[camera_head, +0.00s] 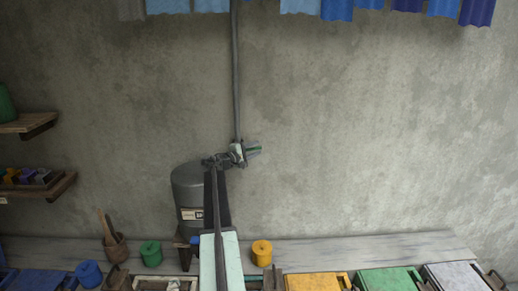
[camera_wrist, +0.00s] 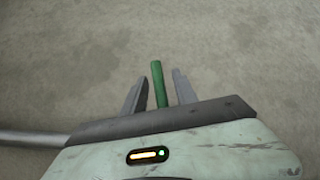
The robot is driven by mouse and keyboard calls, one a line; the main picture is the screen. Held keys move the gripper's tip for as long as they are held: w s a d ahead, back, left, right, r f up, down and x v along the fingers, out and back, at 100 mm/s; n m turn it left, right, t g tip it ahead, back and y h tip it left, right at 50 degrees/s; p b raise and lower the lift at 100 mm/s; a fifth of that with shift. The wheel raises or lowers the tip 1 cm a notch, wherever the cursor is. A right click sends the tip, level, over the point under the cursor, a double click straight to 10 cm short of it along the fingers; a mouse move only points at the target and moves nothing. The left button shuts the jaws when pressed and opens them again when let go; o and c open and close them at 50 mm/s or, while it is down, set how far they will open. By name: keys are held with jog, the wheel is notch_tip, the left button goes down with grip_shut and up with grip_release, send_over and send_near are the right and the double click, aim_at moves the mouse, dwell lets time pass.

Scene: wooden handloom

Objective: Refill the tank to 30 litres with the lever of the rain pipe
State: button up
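The dark grey tank (camera_head: 187,192) stands against the wall, with a small pale label whose reading is too small to tell. The grey rain pipe (camera_head: 236,75) runs down the wall to just right of the tank. The green lever (camera_wrist: 157,80) stands between the two fingers of my gripper (camera_wrist: 160,88), with a visible gap on each side. My gripper is open around it and not closed on it. In the head view my gripper (camera_head: 252,150) is at the pipe's lower end, and my arm hides part of the tank's right side.
A long bench (camera_head: 360,247) runs along the wall below. On it are a green pot (camera_head: 151,254), a yellow pot (camera_head: 262,254) and several coloured boxes. Blue cloths (camera_head: 337,9) hang above. The wall right of the pipe is clear.

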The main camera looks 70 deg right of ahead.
jog(key=shift+x, duration=1.15)
grip_shut()
dwell(0.5)
